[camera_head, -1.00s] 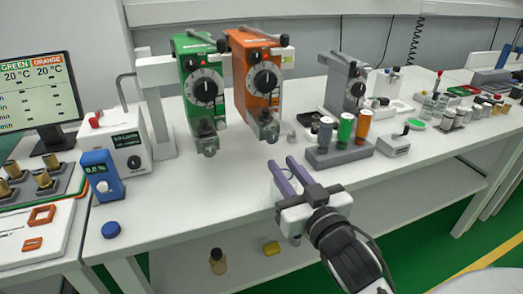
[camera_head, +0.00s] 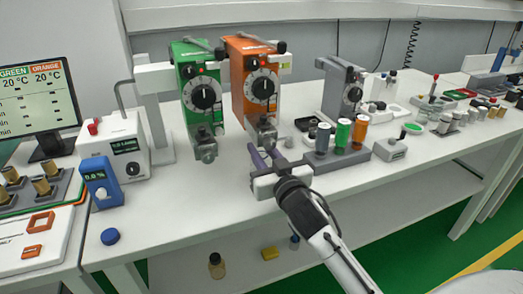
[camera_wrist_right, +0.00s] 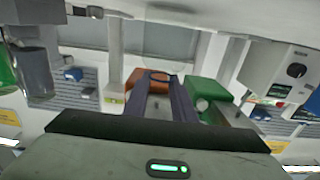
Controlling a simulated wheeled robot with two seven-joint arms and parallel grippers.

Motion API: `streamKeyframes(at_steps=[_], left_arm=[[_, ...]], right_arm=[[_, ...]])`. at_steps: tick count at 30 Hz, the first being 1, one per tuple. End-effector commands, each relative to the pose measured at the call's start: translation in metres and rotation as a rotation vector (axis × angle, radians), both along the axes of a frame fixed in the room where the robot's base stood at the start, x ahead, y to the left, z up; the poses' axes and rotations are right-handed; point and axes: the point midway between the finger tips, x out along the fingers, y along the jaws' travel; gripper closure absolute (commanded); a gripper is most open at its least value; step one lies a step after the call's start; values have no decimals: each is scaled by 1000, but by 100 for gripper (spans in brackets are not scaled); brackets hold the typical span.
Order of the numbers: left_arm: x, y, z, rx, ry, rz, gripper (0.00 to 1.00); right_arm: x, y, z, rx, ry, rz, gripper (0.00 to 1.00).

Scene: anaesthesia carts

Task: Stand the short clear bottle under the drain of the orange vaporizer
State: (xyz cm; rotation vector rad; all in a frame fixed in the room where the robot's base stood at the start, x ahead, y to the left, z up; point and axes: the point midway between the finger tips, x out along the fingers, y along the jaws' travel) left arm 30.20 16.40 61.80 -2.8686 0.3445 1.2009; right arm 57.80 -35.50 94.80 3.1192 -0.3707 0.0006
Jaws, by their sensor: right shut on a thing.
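The orange vaporizer (camera_head: 254,85) hangs on the rail beside the green vaporizer (camera_head: 198,90). Its metal drain part (camera_head: 267,131) is low on its front. My right gripper (camera_head: 262,152) reaches in from the front, its purple fingers just below and in front of that drain part. In the right wrist view my right gripper (camera_wrist_right: 162,88) is shut on the short clear bottle (camera_wrist_right: 158,77), of which I make out only a faint round rim between the fingertips. The orange body shows behind it. The bottle's base is hidden. My left gripper is not in view.
A grey rack with blue, green and orange-capped bottles (camera_head: 340,137) stands right of my gripper. The white tabletop (camera_head: 190,210) in front is clear. A brown bottle (camera_head: 216,265) stands on the lower shelf.

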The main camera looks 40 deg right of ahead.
Motion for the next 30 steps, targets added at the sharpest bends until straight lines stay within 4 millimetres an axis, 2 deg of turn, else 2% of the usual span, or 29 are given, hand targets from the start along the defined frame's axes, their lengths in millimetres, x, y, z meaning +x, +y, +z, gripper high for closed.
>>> streamKeyframes(at_steps=[7, 8, 10, 11, 21, 26, 30], left_arm=[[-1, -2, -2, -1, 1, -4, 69], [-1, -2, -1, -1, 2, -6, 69], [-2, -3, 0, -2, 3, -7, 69], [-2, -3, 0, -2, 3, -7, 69], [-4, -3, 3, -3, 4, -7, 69], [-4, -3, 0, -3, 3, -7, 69], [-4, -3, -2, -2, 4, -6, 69]], right_arm=[[0, 0, -4, 2, 0, -1, 100], [0, 0, -3, 1, 0, -1, 71], [0, 0, -3, 1, 1, 0, 60], [0, 0, -3, 1, 1, 0, 58], [0, 0, 3, -1, -1, 0, 58], [-22, 6, -1, 1, 2, 1, 58], [-53, 13, -2, 4, 2, 1, 58]])
